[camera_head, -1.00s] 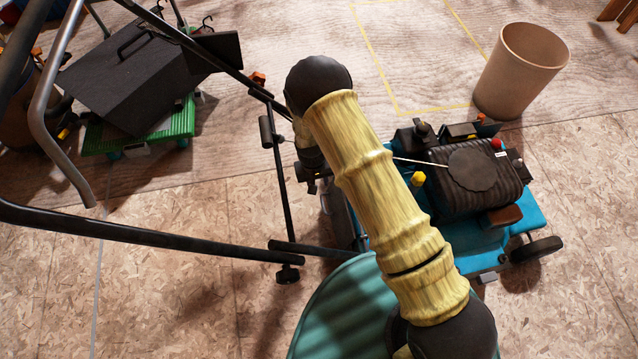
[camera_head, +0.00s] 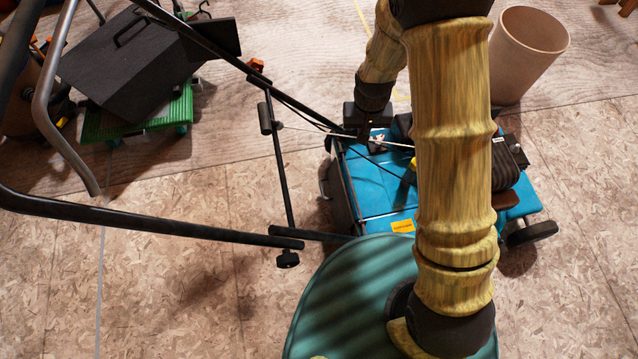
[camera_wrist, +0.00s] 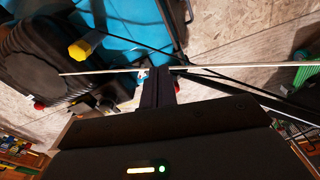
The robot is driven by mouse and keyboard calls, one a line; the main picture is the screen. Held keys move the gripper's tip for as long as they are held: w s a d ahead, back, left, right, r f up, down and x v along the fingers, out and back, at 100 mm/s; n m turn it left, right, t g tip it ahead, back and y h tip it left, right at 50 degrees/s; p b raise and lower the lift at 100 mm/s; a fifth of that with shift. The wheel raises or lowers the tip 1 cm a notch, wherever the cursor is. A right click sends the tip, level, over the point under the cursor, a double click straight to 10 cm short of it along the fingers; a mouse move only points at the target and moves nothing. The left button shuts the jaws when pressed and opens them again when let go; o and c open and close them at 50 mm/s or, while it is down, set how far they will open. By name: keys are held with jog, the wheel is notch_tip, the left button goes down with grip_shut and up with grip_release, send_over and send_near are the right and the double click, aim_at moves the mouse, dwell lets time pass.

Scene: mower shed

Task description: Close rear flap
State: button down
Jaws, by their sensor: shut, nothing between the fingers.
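The mower has a blue deck (camera_head: 375,200) and stands at centre right in the head view. A dark panel at the deck's left end, apparently the rear flap (camera_head: 342,197), slants there; whether it touches the deck I cannot tell. My gripper (camera_head: 376,147) is above the deck, right of and beyond the panel. In the wrist view my gripper's narrow black fingers (camera_wrist: 158,74) are together and empty, beside a pale thin cord (camera_wrist: 225,68). The blue deck also shows there (camera_wrist: 125,22). My arm hides part of the dark engine (camera_head: 508,160).
The black handlebar (camera_head: 150,230) reaches across the left, its struts close to the deck. A tan bin (camera_head: 527,55) stands behind the mower. A dark box (camera_head: 135,75) sits on a green cart (camera_head: 140,125) at upper left. Floor at lower left is clear.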

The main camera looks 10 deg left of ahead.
jog(key=s+d+r+m, duration=0.1)
jog(key=s+d+r, duration=0.5)
jog(key=d+r, duration=0.2)
jog(key=s+d+r+m+t+p, duration=0.1)
jog(key=s+d+r, duration=0.5)
jog(key=d+r, duration=0.3)
jog(key=shift+s+r+m+t, duration=0.25)
jog(key=shift+r+m+t, duration=0.05)
jog(key=shift+r+m, duration=0.1)
jog(key=shift+s, duration=0.1)
